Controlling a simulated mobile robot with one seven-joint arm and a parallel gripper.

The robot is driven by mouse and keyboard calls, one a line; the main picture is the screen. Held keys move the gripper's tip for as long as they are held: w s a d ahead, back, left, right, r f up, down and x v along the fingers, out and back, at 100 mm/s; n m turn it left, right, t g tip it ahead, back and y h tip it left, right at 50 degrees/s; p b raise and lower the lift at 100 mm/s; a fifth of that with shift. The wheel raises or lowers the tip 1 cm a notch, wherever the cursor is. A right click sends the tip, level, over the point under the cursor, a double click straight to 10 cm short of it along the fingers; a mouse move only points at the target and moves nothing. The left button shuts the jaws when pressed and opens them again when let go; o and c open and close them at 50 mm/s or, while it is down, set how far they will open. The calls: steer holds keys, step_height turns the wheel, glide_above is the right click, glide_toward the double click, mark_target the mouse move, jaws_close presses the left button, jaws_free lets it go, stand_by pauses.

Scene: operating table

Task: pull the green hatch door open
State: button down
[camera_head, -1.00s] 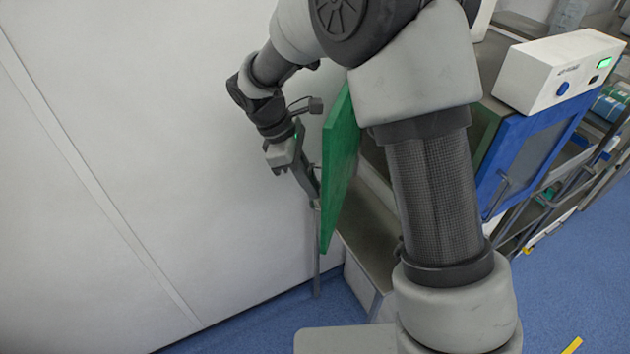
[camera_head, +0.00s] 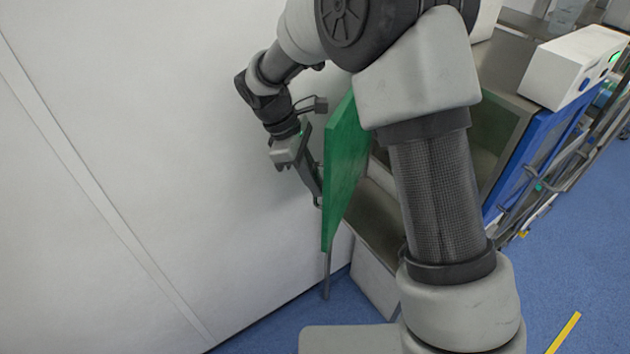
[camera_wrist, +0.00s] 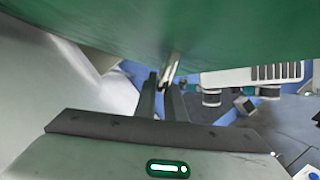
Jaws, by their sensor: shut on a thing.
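The green hatch door (camera_head: 345,170) stands swung out from its cabinet, left of my arm in the head view. It fills the top of the wrist view (camera_wrist: 160,30). My gripper (camera_head: 318,198) is at the door's outer face, near its lower left edge. In the wrist view its fingers (camera_wrist: 164,92) are shut on the metal door handle (camera_wrist: 170,70), just below the green panel. Part of the door and the cabinet opening (camera_head: 492,140) are hidden behind my arm.
A white wall (camera_head: 130,180) is close on the left of my gripper. A blue-framed door (camera_head: 530,140) with a white box (camera_head: 572,68) above it stands at right. Blue floor (camera_head: 560,260) is free at lower right.

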steer(key=shift+w+a+r, duration=0.1)
steer(key=shift+w, duration=0.05)
stand_by(0.4)
steer(key=c, duration=1.8)
jaws_free()
steer(key=shift+c, duration=0.2)
steer(key=v, duration=1.7)
steer(key=shift+r, duration=0.2)
